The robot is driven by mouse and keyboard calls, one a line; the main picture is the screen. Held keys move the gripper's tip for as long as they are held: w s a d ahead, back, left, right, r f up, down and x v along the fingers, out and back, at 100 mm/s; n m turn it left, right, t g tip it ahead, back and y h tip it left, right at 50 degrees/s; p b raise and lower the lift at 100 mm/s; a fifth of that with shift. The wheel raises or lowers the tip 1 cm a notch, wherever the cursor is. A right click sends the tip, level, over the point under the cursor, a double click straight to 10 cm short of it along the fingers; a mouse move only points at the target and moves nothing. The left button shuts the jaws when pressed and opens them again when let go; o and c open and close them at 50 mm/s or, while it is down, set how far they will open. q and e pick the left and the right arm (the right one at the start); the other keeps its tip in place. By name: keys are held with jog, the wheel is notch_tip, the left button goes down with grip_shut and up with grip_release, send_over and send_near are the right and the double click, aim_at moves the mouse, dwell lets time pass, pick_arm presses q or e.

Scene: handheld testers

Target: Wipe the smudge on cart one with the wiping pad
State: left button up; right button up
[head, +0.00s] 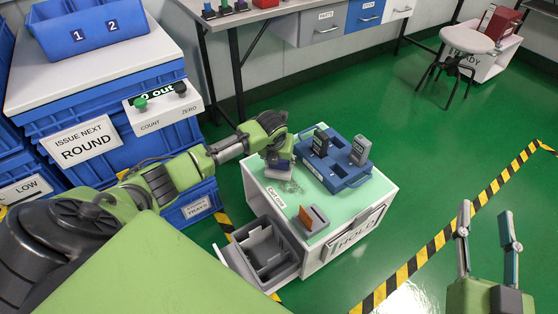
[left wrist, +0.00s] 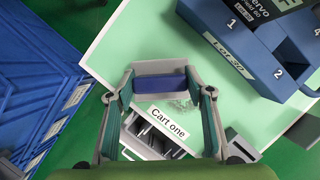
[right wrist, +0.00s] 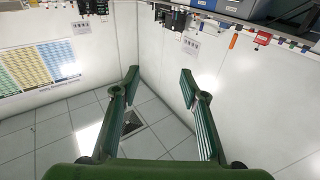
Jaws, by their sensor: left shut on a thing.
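Cart one (head: 345,207) has a pale green top and a "Cart one" label (head: 276,196). A faint grey scribbled smudge (head: 290,187) lies on the top beside the label; it also shows in the left wrist view (left wrist: 184,103), partly hidden by the pad. My left gripper (head: 279,150) is shut on the wiping pad (left wrist: 160,84), a grey and blue block, over the cart top next to the smudge. I cannot tell whether the pad touches the surface. My right gripper (head: 487,232) is open and empty, off to the right above the floor.
A blue tray (head: 333,172) with two dark handheld testers (head: 360,149) stands on the cart's far half. A grey holder (head: 314,220) with an orange-brown piece stands near the front. An open grey drawer or bin (head: 265,255) juts out at lower left. Blue crates (head: 165,140) stand left.

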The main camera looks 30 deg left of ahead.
pick_arm(q)
jog(key=shift+f, duration=0.25)
pick_arm(e)
jog(key=shift+r+t, duration=0.3)
jog(key=shift+r, duration=0.15)
pick_arm(q)
jog(key=shift+f, duration=0.1)
pick_arm(e)
jog(key=shift+a+r, duration=0.1)
jog(key=shift+r, duration=0.15)
pick_arm(q)
jog(key=shift+f, duration=0.45)
pick_arm(e)
jog(key=shift+s+r+t, duration=0.15)
jog(key=shift+r+t, duration=0.35)
jog(key=shift+r, duration=0.2)
